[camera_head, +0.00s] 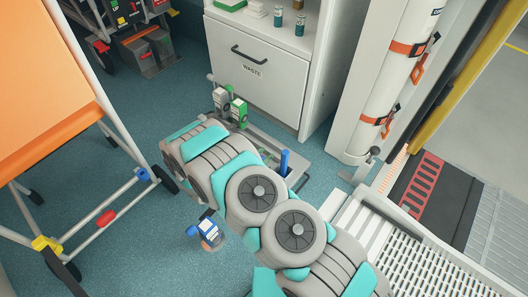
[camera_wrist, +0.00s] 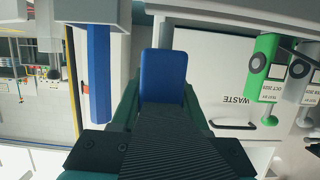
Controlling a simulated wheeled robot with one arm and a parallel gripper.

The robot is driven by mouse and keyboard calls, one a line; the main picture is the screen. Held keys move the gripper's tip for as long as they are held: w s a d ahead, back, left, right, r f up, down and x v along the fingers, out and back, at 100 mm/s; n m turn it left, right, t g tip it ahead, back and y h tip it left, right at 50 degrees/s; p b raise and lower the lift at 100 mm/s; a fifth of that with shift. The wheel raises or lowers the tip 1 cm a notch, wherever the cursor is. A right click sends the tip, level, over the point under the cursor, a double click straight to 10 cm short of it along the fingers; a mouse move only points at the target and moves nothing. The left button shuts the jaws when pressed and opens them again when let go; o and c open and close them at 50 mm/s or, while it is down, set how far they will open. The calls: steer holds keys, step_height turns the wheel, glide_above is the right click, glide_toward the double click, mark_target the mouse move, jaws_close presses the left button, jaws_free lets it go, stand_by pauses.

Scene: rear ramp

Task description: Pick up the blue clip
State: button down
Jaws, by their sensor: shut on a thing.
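My gripper (camera_wrist: 163,112) is shut, with its dark fingers around a blue piece in the middle of the wrist view. This piece looks like part of the blue clip (camera_wrist: 163,72). In the head view the blue clip (camera_head: 208,229) shows below my arm, with a white label and a round blue knob. It is apart from the rack. My arm hides most of my gripper there, and the clip's exact grip is not clear.
A green clip (camera_head: 239,110) and a grey clip (camera_head: 221,98) stand on a grey rack (camera_head: 270,146) before the white WASTE drawer (camera_head: 250,72). A blue post (camera_head: 285,161) rises from the rack's right end. An orange-topped wheeled stretcher (camera_head: 45,85) stands left.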

steer(key=s+r, duration=0.1)
steer(key=s, duration=1.2)
steer(key=shift+s+a+r, duration=0.15)
steer(key=shift+s+a, duration=0.1)
steer(key=shift+a, duration=0.15)
steer(key=shift+r, duration=0.1)
steer(key=shift+r+p, duration=0.35)
steer(key=shift+r, duration=1.05)
steer(key=shift+w, duration=0.1)
